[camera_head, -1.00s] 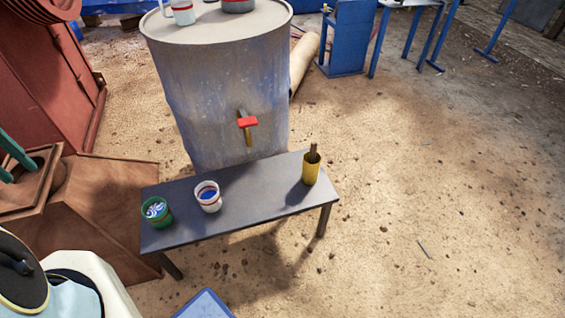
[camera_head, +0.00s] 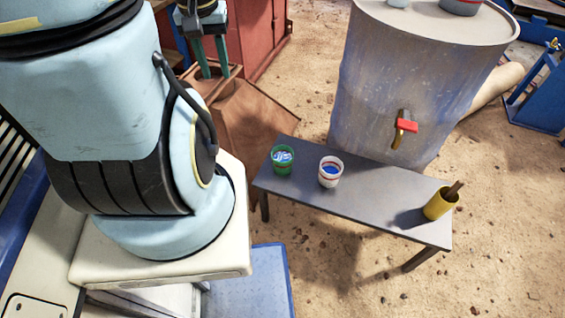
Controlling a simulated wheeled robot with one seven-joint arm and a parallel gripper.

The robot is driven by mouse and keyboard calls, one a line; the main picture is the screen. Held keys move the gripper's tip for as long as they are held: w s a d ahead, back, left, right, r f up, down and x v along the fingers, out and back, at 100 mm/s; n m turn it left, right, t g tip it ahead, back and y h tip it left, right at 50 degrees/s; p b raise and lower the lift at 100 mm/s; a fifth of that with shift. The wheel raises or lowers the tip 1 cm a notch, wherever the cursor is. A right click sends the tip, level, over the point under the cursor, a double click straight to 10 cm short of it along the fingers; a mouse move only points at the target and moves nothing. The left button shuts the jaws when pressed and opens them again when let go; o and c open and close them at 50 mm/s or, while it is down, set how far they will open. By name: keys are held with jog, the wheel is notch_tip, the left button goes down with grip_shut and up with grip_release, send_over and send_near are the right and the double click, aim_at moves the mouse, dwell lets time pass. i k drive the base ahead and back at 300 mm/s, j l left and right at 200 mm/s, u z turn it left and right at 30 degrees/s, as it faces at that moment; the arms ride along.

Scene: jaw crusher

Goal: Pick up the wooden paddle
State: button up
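The wooden paddle (camera_head: 455,188) stands tilted in a yellow cup (camera_head: 439,206) at the right end of a dark grey table (camera_head: 383,207). Only its short brown upper end shows above the rim; the rest is hidden inside the cup. My gripper (camera_head: 216,76) is at the top of the picture, far to the left of the paddle and apart from it. Its two teal fingers point down with a gap between them, and nothing shows between them.
A green cup (camera_head: 283,162) and a white cup (camera_head: 330,174) stand on the table's left part. A large drum (camera_head: 375,90) with a red-handled tap (camera_head: 406,126) stands close behind. A blue surface (camera_head: 250,285) lies in front. The sandy floor at right is open.

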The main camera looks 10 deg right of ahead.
aim_at(457, 186)
jog(key=k+l+u, duration=0.2)
jog(key=l, duration=0.5)
jog(key=k+l+u, duration=0.25)
jog(key=l, duration=0.45)
jog(key=k+l+u, duration=0.2)
jog(key=k+l, duration=0.15)
jog(key=l, duration=0.25)
jog(key=k+l+u, duration=0.2)
jog(key=k+l, duration=0.15)
jog(key=l, duration=0.2)
jog(key=k+l+u, duration=0.25)
jog(key=k+l, duration=0.15)
jog(key=l, duration=0.1)
